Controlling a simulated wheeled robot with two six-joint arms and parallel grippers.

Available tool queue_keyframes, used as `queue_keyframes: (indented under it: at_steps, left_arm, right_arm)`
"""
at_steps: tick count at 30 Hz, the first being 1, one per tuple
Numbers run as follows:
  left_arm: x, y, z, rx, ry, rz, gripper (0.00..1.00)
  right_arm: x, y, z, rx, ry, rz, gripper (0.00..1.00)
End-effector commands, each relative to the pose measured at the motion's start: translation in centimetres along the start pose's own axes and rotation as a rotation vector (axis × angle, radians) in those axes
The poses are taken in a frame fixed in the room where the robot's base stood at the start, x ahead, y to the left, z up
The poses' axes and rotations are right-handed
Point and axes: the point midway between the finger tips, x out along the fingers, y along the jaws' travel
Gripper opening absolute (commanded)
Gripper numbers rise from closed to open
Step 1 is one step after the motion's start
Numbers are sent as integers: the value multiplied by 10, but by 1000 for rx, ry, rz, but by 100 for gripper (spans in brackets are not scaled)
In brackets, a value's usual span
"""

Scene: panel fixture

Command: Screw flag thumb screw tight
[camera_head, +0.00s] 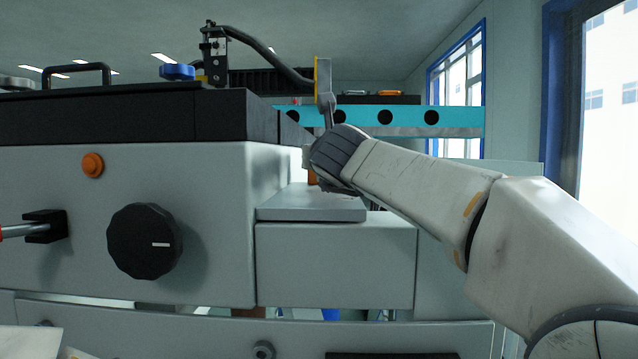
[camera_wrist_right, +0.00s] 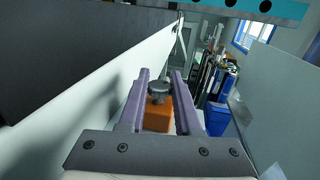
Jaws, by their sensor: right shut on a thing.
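The thumb screw (camera_wrist_right: 160,91) has a dark, knurled round head. It shows in the right wrist view above an orange block (camera_wrist_right: 158,118). My right gripper (camera_wrist_right: 159,95) has its two fingers on either side of the screw head and is shut on it. In the head view, my right arm reaches in from the right, and its wrist hides the screw and most of the gripper. A sliver of the orange block (camera_head: 311,178) shows beside the wrist. How deep the screw sits cannot be seen. My left gripper is not in view.
The grey panel fixture (camera_head: 60,180) carries a black dial (camera_head: 144,241) and an orange button (camera_head: 93,165). A grey ledge (camera_head: 312,203) lies below the right wrist. A teal perforated beam (camera_head: 460,122) runs behind it. A pale wall (camera_wrist_right: 85,105) stands close left of the right gripper.

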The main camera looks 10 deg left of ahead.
Motion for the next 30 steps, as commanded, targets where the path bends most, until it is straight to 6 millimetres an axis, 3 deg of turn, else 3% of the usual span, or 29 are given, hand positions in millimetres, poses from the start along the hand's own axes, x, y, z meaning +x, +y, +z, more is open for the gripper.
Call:
queue_keyframes:
  at_steps: [3, 12, 30]
  left_arm:
    - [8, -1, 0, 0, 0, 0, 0]
    - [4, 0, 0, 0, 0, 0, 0]
    - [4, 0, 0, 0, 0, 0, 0]
  right_arm:
    - [1, 3, -3, -1, 3, -66, 0]
    - [1, 1, -1, 1, 5, -208, 0]
    - [0, -1, -1, 2, 1, -253, 0]
